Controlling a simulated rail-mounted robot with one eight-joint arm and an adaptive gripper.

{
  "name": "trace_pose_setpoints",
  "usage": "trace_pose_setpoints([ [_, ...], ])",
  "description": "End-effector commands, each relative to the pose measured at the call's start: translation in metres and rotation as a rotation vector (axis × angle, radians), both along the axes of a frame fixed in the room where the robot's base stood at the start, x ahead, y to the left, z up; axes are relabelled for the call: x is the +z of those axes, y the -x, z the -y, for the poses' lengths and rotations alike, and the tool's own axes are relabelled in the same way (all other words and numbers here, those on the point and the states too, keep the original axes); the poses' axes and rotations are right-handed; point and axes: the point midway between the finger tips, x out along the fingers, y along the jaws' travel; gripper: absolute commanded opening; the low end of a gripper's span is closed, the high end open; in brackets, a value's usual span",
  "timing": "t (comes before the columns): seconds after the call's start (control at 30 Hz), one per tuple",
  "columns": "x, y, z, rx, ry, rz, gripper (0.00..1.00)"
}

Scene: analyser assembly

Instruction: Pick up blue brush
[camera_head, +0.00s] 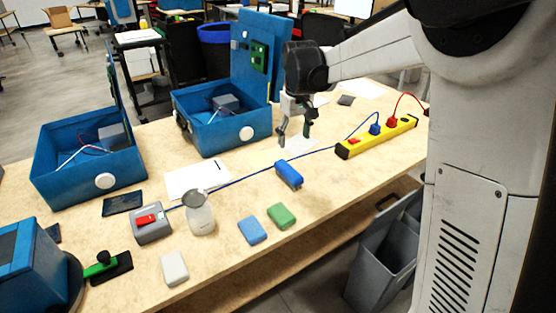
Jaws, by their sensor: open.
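A blue block-shaped object (288,174), which looks like the blue brush, lies on the wooden workbench (330,185) near its front edge. Its underside is hidden from this angle. My gripper (294,136) is above the bench, a little behind the brush in the picture. Its two fingers are apart, point down and hold nothing. The gripper and the brush do not touch.
A blue sponge-like block (252,230), a green one (281,215) and a white one (174,268) lie at front left. A blue cable runs behind the brush to a yellow power strip (377,137). An open blue box (222,120) stands behind.

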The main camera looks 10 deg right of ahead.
Motion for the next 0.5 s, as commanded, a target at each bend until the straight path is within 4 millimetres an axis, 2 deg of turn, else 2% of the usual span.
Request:
trace_pose_setpoints([
  [0.03, -0.011, -0.012, 0.0, 0.01, 0.0, -0.018, 0.59],
  [0.2, -0.038, -0.038, 0.0, 0.039, 0.002, -0.067, 0.59],
  [0.5, -0.064, -0.051, 0.0, 0.056, 0.002, -0.095, 0.59],
])
